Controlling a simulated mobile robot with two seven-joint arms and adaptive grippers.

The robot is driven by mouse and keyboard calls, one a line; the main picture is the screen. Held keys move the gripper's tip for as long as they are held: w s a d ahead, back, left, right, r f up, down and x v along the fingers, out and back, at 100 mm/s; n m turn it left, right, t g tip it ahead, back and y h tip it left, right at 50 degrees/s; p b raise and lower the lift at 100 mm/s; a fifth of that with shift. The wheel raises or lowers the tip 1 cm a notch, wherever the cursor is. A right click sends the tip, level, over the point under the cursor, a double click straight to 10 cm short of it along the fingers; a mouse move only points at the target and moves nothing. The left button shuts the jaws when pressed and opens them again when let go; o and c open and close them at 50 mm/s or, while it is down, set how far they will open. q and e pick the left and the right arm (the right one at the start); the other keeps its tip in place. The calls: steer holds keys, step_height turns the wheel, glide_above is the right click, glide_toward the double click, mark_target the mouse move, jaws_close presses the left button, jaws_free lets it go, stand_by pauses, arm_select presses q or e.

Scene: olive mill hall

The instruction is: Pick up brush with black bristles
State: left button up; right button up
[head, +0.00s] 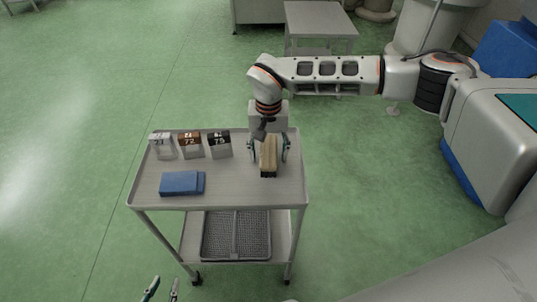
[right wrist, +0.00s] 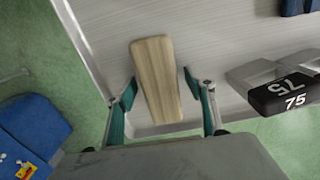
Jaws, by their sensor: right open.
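The brush (head: 268,158) lies on the top of the metal trolley (head: 231,190), near its right end, with a pale wooden back upward and a dark strip at its near end. In the right wrist view the wooden back of the brush (right wrist: 156,78) runs between the fingers, and its bristles are hidden. My right gripper (head: 269,153) points down over the brush, open, with one finger on each side; in the right wrist view (right wrist: 165,95) gaps show between the fingers and the wood. My left gripper (head: 160,290) shows only its fingertips at the bottom edge, apart and empty.
Numbered blocks, white (head: 162,147), brown 72 (head: 190,146) and black 75 (head: 219,145), stand left of the brush. A grey mesh basket (head: 236,236) sits on the lower shelf. The trolley's front right is clear.

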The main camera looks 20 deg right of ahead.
mark_target(269, 150)
steer(key=c, duration=1.3)
steer(key=shift+r, duration=0.15)
step_height(269, 150, up, 20)
steer(key=shift+f+p, duration=0.15)
steer(key=shift+p, duration=0.15)
steer(key=shift+o, duration=1.3)
steer(key=shift+c, duration=0.3)
